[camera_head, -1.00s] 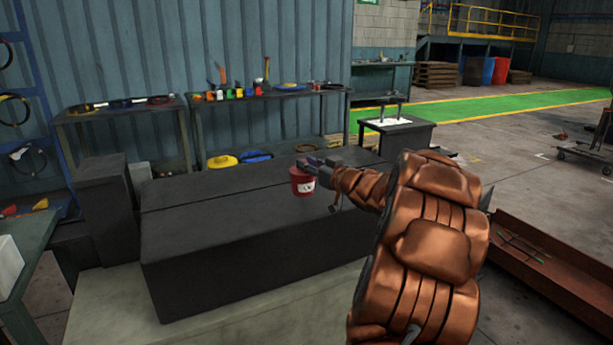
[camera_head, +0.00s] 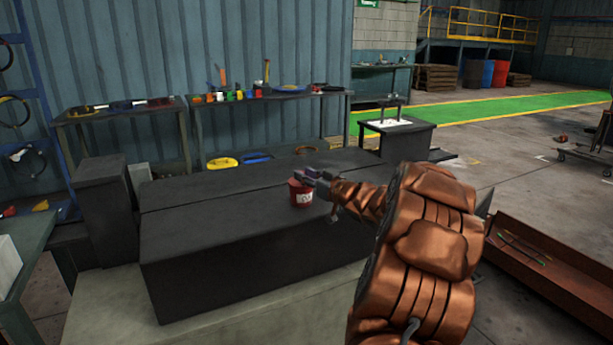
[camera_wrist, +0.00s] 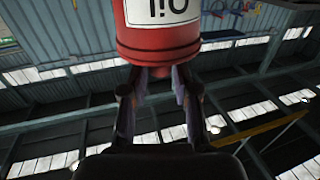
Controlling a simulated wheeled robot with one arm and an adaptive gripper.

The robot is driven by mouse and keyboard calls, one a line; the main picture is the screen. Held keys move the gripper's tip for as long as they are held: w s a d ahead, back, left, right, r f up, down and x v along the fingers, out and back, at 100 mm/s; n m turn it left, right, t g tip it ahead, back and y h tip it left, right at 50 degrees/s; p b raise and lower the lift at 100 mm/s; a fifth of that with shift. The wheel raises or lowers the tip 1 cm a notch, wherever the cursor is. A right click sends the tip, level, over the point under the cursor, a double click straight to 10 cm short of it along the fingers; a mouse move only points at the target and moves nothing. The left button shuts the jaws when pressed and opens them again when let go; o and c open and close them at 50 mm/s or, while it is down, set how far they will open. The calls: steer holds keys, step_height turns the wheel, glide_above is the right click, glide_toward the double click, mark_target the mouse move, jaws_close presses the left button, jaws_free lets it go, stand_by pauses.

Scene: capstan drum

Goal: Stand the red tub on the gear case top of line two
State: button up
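The red tub (camera_head: 301,194) is upright, with a white label, above or on the long dark casing (camera_head: 240,235). I cannot tell whether its base touches the surface. In the wrist view the tub (camera_wrist: 158,38) appears upside down, with part of its label lettering showing. My gripper (camera_head: 311,174) is at the tub's top. In the wrist view its fingers (camera_wrist: 160,82) lie on either side of a small knob at the tub's top end and look closed on it. No marking shows which casing is the gear case of line two.
A second long dark block (camera_head: 210,187) lies behind the casing. A taller dark box (camera_head: 106,210) stands at the left. A dark stand with a white top (camera_head: 397,123) is behind at right. Benches with tools (camera_head: 270,97) line the wall. A rusty tray (camera_head: 550,263) lies at right.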

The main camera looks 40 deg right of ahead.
steer(key=o, duration=0.3)
steer(key=shift+r, duration=0.15)
steer(key=s, duration=1.2)
steer(key=shift+a+p, duration=0.4)
steer(key=shift+a, duration=0.05)
